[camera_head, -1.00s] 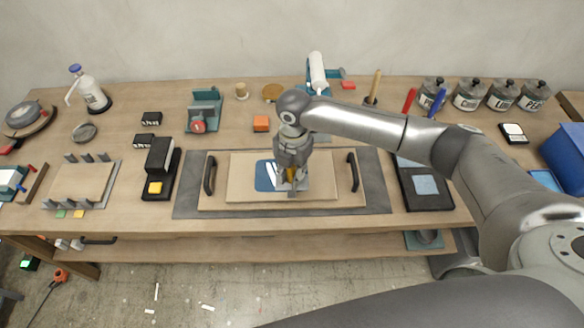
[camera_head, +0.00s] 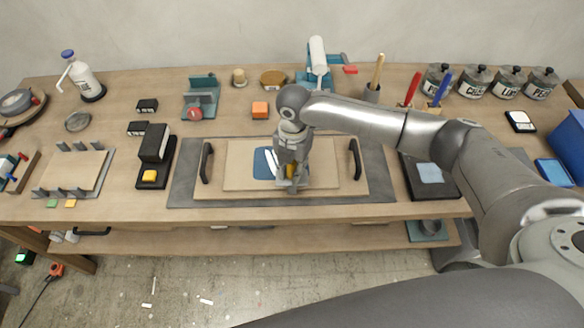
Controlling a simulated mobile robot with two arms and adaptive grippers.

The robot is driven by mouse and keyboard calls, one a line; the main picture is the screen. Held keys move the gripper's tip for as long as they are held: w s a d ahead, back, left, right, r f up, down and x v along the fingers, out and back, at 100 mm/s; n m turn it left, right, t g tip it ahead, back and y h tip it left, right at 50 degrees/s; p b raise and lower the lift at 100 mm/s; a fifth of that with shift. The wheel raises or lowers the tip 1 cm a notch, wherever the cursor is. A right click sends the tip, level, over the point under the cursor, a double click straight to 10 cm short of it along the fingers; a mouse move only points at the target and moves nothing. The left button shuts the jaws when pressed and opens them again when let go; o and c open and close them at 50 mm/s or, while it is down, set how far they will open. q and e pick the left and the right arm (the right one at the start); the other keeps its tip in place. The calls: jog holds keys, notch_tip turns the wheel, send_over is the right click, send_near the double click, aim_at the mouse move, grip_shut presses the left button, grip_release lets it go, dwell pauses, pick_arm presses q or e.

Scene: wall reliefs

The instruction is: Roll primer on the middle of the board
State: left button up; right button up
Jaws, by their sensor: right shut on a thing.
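The tan board (camera_head: 325,178) lies on a larger handled tray (camera_head: 347,188) at the middle of the bench. A blue patch with white strokes (camera_head: 263,163) shows on the board, left of my right gripper. My right gripper (camera_head: 291,186) points down over the middle of the board and is shut on a small tool with a yellow part. The gripper hides most of the tool, so I cannot tell whether it touches the board. A pale patch shows around the fingertips. My left gripper is not in view.
Black tray handles (camera_head: 205,163) stand up at both sides. A black block on a stand (camera_head: 154,146) is to the left, a dark tray with a light blue pad (camera_head: 430,173) to the right. Labelled jars (camera_head: 474,82) line the back right. The bench front strip is clear.

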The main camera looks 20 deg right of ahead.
jog(key=shift+f, duration=0.3)
dwell(0.5)
jog(key=shift+w, duration=0.15)
jog(key=shift+w+d+r+b, duration=0.15)
jog(key=shift+w+b, duration=0.1)
jog(key=shift+w, duration=0.3)
jog(key=shift+w+d+f+b, duration=0.1)
jog(key=shift+w+d+b, duration=0.15)
jog(key=shift+w, duration=0.35)
jog(key=shift+w+d+r+b, duration=0.1)
jog(key=shift+w+b, duration=0.15)
jog(key=shift+w, duration=0.3)
